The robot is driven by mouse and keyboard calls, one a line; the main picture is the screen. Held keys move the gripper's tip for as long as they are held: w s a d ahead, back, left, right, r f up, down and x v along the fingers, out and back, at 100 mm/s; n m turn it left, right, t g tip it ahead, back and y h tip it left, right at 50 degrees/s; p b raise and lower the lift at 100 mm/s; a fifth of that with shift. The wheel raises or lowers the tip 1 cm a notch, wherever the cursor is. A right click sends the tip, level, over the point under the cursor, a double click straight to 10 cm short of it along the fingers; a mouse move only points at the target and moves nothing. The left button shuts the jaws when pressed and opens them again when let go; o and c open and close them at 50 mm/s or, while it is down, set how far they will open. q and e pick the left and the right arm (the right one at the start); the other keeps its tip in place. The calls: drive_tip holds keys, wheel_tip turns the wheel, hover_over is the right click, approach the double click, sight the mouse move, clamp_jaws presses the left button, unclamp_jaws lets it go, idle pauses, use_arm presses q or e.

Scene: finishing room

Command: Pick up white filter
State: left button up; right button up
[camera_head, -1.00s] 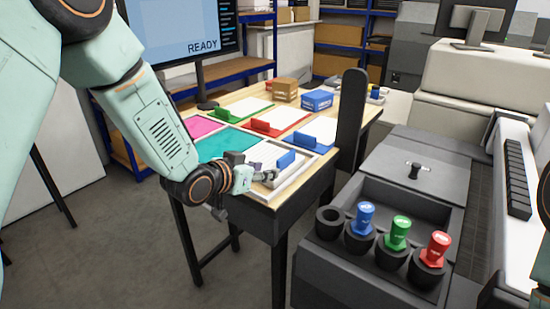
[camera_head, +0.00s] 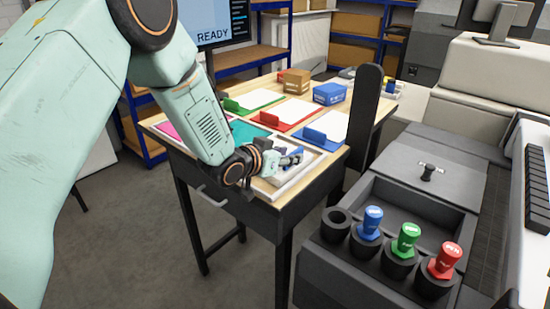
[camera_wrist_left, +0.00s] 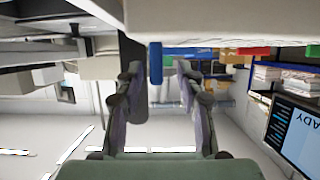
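The white filter (camera_head: 308,161) lies at the near right end of a light-framed tray (camera_head: 288,188) on the table, beside a teal sheet (camera_head: 246,132) and a pink one. My left gripper covers much of it. A blue upright tab (camera_head: 293,150) shows at the gripper; in the left wrist view a blue tab (camera_wrist_left: 155,63) stands between the fingertips. My left gripper (camera_head: 292,158) is low over the tray. In the wrist view its fingers (camera_wrist_left: 163,70) are apart, with a gap beside the tab. My right gripper is out of view.
White sheets with green, red and blue holders (camera_head: 319,136) lie behind the tray. A black post (camera_head: 364,115) rises at the table's right, near a grey machine with coloured knobs (camera_head: 407,240).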

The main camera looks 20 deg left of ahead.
use_arm(q)
drive_tip(key=shift+x, duration=1)
drive_tip(key=shift+w+d, duration=0.25)
drive_tip(key=shift+d, duration=0.25)
drive_tip(key=shift+a+f, duration=0.1)
drive_tip(key=shift+a, duration=0.3)
drive_tip(key=c, duration=0.3)
drive_tip(key=shift+c, duration=0.8)
drive_tip(key=shift+d, duration=0.35)
clamp_jaws()
drive_tip(key=shift+a, duration=0.25)
